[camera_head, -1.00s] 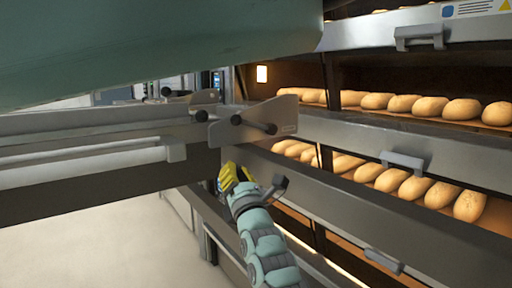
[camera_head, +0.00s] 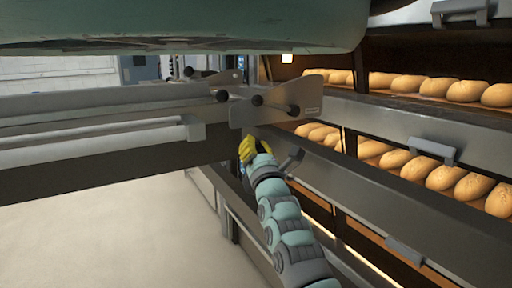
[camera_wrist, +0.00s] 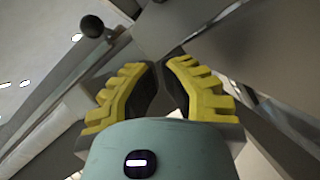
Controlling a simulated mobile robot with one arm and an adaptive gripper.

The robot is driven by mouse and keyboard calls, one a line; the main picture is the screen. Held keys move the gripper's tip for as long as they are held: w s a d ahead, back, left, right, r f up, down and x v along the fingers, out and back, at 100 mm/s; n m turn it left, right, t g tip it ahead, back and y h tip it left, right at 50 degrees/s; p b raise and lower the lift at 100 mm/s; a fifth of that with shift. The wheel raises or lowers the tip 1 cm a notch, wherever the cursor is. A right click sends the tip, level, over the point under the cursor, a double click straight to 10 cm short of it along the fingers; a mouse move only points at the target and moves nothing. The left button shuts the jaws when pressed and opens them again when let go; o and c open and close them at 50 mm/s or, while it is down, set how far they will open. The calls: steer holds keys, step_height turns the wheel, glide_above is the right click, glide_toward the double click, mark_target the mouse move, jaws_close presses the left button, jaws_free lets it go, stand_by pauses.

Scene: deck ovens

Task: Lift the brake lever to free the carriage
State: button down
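A grey bracket plate (camera_head: 276,104) sits at the end of the carriage rail (camera_head: 110,122). Several black-knobbed rods are on or beside it, among them a left knob (camera_head: 222,96) and a right knob (camera_head: 293,110). I cannot tell which is the brake lever. My gripper (camera_head: 248,140) is just below the plate, fingers pointing up. In the wrist view my gripper (camera_wrist: 164,70) has its yellow fingers apart by a narrow gap with nothing held between them. A black knob (camera_wrist: 92,27) on a rod is ahead and to the left, apart from the fingers.
The deck oven with loaves (camera_head: 395,83) stands to the right, with handles (camera_head: 432,150) projecting from its fronts. My arm reaches up alongside the oven. Open floor (camera_head: 110,220) lies to the lower left.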

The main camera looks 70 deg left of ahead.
glide_toward(249, 101)
steer(key=shift+s+a+f, duration=0.55)
steer(key=shift+a+f, duration=0.9)
steer(key=shift+x, duration=0.8)
steer(key=shift+w+a+r+p, duration=0.15)
steer(key=shift+w+r+p, duration=0.05)
steer(key=shift+r+p, duration=0.35)
steer(key=shift+w+a+r+p, duration=0.2)
steer(key=shift+r+p, duration=0.2)
steer(key=shift+r, duration=0.15)
steer(key=shift+w+a+r+p, duration=0.3)
steer(key=shift+w+r+p, duration=0.1)
steer(key=shift+r, duration=0.15)
steer(key=shift+r, duration=0.1)
steer(key=shift+r+m+p, duration=0.35)
steer(key=shift+m+p, duration=0.25)
steer(key=shift+m+t+h, duration=0.3)
steer(key=shift+r+m+p, duration=0.3)
steer(key=shift+m+p, duration=0.2)
